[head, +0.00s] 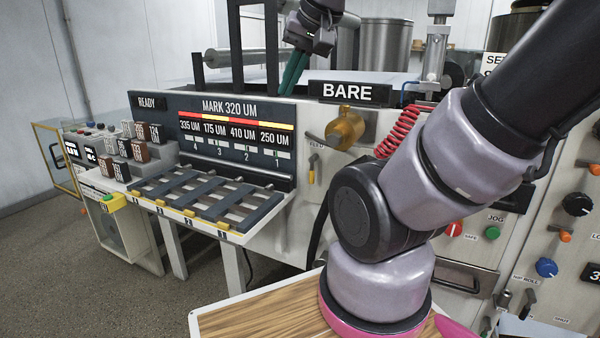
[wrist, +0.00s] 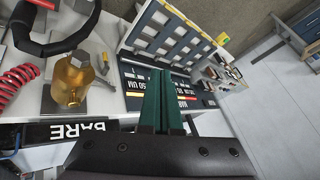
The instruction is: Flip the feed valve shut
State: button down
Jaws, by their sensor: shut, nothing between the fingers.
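The brass valve body (head: 344,129) sits on a grey plate on the machine's front, right of the display and below the BARE sign. A grey lever (head: 318,139) reaches out to its left, above a small label that seems to read FEED. The brass body (wrist: 74,82) also shows in the wrist view, with the lever (wrist: 103,81) beside it. My gripper (head: 291,75) is above the machine's top edge, up and left of the valve. Its green fingers (wrist: 162,75) are together, empty and apart from the valve.
The BARE sign (head: 348,93) stands just above the valve. A red coiled hose (head: 396,133) hangs to its right. A small yellow-tipped lever (head: 311,168) is below it. A slotted rack (head: 207,198) juts out at lower left. My arm crosses the right side.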

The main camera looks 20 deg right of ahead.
jog(key=w+d+f+m+g+h, duration=0.2)
jog(key=w+d+f+g+h, duration=0.1)
jog(key=w+f, duration=0.9)
jog(key=w+d+f+m+g+h, duration=0.3)
jog(key=w+f+h, duration=0.3)
jog(key=w+f, duration=0.6)
jog(key=w+g, duration=0.1)
jog(key=w, duration=0.4)
jog(key=shift+w+d+f, duration=0.15)
jog(key=shift+w+f, duration=0.05)
jog(key=shift+s+d+f, duration=0.5)
jog(key=shift+d+f, duration=0.8)
jog(key=shift+d, duration=0.2)
jog(key=shift+s+d+f, duration=0.45)
jog(key=shift+d+f, duration=0.9)
jog(key=shift+d, duration=0.15)
jog(key=shift+s+d+f, duration=0.5)
jog(key=shift+d+f, duration=0.8)
jog(key=shift+d, duration=0.2)
